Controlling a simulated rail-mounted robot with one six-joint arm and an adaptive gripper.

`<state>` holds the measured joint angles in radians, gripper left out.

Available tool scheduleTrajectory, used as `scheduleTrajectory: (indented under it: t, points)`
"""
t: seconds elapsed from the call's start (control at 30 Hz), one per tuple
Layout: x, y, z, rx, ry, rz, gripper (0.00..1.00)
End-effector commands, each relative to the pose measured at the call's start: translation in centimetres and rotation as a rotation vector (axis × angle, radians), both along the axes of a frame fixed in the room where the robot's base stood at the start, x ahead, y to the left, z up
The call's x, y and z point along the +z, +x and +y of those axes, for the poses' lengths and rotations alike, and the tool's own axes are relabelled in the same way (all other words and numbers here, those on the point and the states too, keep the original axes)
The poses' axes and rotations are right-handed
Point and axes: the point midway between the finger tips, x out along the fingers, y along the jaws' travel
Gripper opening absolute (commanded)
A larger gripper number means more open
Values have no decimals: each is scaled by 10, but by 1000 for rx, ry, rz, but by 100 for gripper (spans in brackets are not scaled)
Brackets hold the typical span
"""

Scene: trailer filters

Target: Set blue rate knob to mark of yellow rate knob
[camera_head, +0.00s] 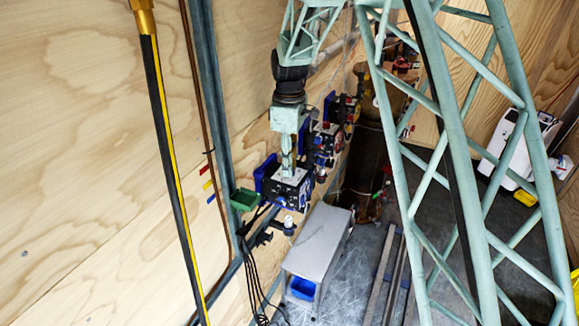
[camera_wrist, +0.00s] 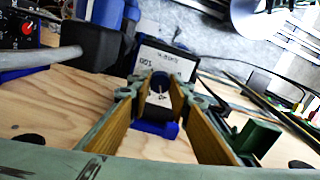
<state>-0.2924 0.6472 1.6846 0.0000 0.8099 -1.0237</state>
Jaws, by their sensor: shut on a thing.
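My gripper (camera_head: 288,172) reaches down to the nearest control box (camera_head: 290,188) on the wall in the head view. A pale patch with a dark mark shows just below the knob. The knob's pointer and most of the scale are hidden or too small to read. I cannot make out the yellow rate knob.
More control boxes (camera_head: 326,138) line the wall farther back. A red knob (camera_wrist: 28,28) shows on a panel in the wrist view. A green bin (camera_head: 244,199) hangs left of the box. A grey cart (camera_head: 319,238) stands below, with cables beside it.

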Motion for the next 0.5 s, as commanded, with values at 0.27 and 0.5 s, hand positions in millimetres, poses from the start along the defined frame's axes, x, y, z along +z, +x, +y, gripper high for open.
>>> scheduleTrajectory:
  t: [0.27,0.5]
  points:
    - [0,0,0,-121,0,-1,8]
    - [0,0,0,-290,0,0,8]
